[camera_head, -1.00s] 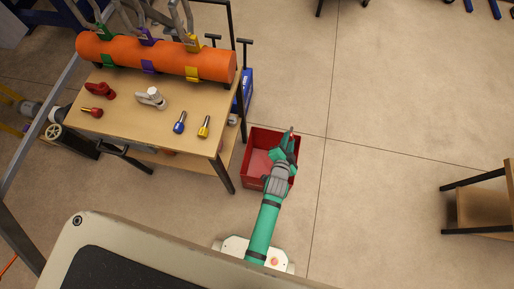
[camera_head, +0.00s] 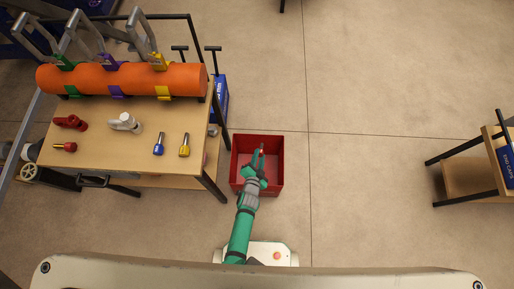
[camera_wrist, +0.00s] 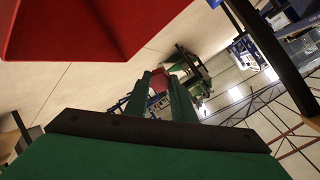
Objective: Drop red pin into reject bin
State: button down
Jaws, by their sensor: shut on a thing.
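The reject bin (camera_head: 281,170) is an open red box on the floor, right of the table; its red wall also shows in the wrist view (camera_wrist: 90,25) at upper left. My gripper (camera_head: 260,152) is above the bin's inside, seen from overhead. In the wrist view my gripper (camera_wrist: 172,85) is shut on a small red piece, the red pin (camera_wrist: 178,72), between its two green fingers. Another red pin with a brass-coloured end (camera_head: 65,147) lies on the table at left.
The table (camera_head: 110,160) carries an orange pipe (camera_head: 130,80) with coloured clamps, a blue pin (camera_head: 159,144), a yellow pin (camera_head: 184,145), a red fitting (camera_head: 70,122) and a white fitting (camera_head: 126,122). A blue box (camera_head: 220,98) stands beside it. Floor right of the bin is clear.

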notch_tip(320, 180, down, 6)
jog(key=shift+d+f, duration=0.2)
jog(key=shift+d, duration=0.05)
dwell(0.5)
jog(key=shift+a, duration=0.1)
jog(key=c, duration=1.4)
grip_release()
jog(key=shift+c, duration=0.2)
jog(key=shift+s, duration=0.1)
jog(key=v, duration=1)
jog(key=shift+s, duration=0.3)
jog(key=shift+a+r, duration=0.1)
jog(key=shift+r, duration=0.05)
